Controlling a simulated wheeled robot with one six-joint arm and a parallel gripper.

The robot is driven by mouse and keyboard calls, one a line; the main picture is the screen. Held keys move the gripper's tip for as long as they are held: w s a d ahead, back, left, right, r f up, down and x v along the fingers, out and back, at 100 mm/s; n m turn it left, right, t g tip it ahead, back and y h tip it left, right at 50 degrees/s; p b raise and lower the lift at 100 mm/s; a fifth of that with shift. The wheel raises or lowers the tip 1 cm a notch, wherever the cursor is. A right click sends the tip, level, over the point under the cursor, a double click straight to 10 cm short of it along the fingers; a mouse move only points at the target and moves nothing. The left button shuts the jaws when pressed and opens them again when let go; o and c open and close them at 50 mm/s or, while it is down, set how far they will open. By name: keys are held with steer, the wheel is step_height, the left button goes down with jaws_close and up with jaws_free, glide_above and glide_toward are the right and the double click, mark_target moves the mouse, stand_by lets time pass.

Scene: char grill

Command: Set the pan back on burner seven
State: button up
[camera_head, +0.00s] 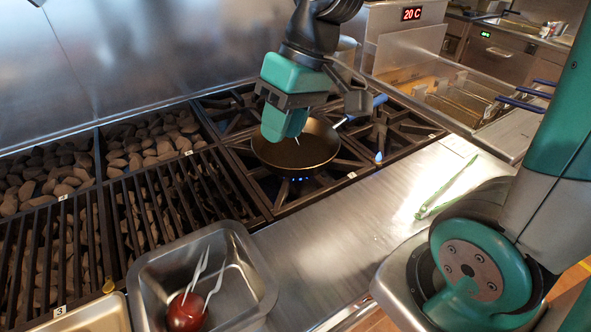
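A dark round pan (297,152) sits level on a burner grate (332,178) in the front middle of the stove. Small blue lights or flames show under its front edge. Its handle runs to the upper right and ends in a blue grip (380,100). My gripper (288,125), teal and black, hangs over the pan's back left part and hides some of it. Its fingertips are not clearly seen, so I cannot tell whether it is open or touches the pan. The burner labels are too small to read, so I cannot tell which is seven.
Grill bars (150,205) over stones lie at left. A green item (447,186) lies on the steel counter (345,235). Fryer baskets (462,100) are at right.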

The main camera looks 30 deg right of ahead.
steer(key=s+a+n, duration=0.3)
steer(key=s+a, duration=0.2)
steer(key=s, duration=0.6)
steer(key=shift+a+n+g, duration=0.15)
steer(key=shift+n+g, duration=0.15)
